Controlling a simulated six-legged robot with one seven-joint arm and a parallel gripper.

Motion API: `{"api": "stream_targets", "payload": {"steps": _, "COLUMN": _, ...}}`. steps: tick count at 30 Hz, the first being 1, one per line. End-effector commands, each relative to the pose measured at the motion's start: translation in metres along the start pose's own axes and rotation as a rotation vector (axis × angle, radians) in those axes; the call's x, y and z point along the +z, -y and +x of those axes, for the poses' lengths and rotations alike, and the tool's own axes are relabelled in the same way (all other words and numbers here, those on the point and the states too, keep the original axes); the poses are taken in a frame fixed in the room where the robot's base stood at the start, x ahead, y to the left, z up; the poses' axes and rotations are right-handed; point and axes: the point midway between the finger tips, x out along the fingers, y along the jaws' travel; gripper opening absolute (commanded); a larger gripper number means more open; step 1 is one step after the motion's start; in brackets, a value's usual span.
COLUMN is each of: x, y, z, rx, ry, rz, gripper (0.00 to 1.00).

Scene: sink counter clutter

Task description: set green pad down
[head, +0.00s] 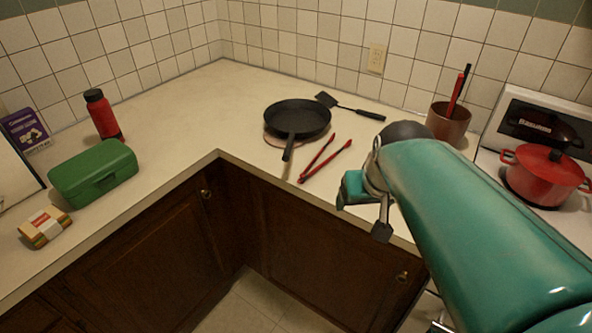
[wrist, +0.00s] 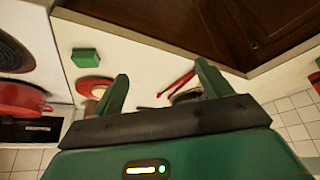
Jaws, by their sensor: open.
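The green pad (wrist: 86,57) is a small green block lying on the pale counter in the wrist view, near the stove. It lies beyond and to the left of my gripper's left finger, apart from it. In the head view I cannot see the pad; my arm likely covers that part of the counter. My gripper (wrist: 162,72) is open, with nothing between its two fingers. In the head view my gripper (head: 366,208) is over the counter's front edge, right of the red tongs (head: 325,160).
A black skillet (head: 298,117), spatula (head: 350,107) and copper crock (head: 449,124) stand at the back. A red pot (head: 545,173) is on the stove at right. A green box (head: 93,173), sponges (head: 45,227) and red bottle (head: 103,116) are at left. Counter between is clear.

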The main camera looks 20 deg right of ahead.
Motion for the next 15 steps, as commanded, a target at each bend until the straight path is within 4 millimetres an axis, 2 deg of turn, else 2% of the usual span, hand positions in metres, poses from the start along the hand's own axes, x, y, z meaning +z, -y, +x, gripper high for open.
{"api": "stream_targets", "payload": {"steps": 1, "x": 0.011, "y": 0.023, "z": -0.009, "rx": -0.021, "ry": -0.016, "rz": -0.046, "gripper": 0.78}}
{"api": "stream_targets", "payload": {"steps": 3, "x": 0.026, "y": 0.046, "z": -0.019, "rx": -0.047, "ry": -0.027, "rz": -0.089, "gripper": 0.78}}
{"api": "stream_targets", "payload": {"steps": 6, "x": 0.046, "y": 0.069, "z": -0.029, "rx": -0.077, "ry": -0.041, "rz": -0.136, "gripper": 0.78}}
{"api": "stream_targets", "payload": {"steps": 10, "x": 0.063, "y": 0.084, "z": -0.035, "rx": -0.101, "ry": -0.049, "rz": -0.171, "gripper": 0.78}}
{"api": "stream_targets", "payload": {"steps": 15, "x": 0.068, "y": 0.087, "z": -0.036, "rx": -0.107, "ry": -0.049, "rz": -0.177, "gripper": 0.78}}
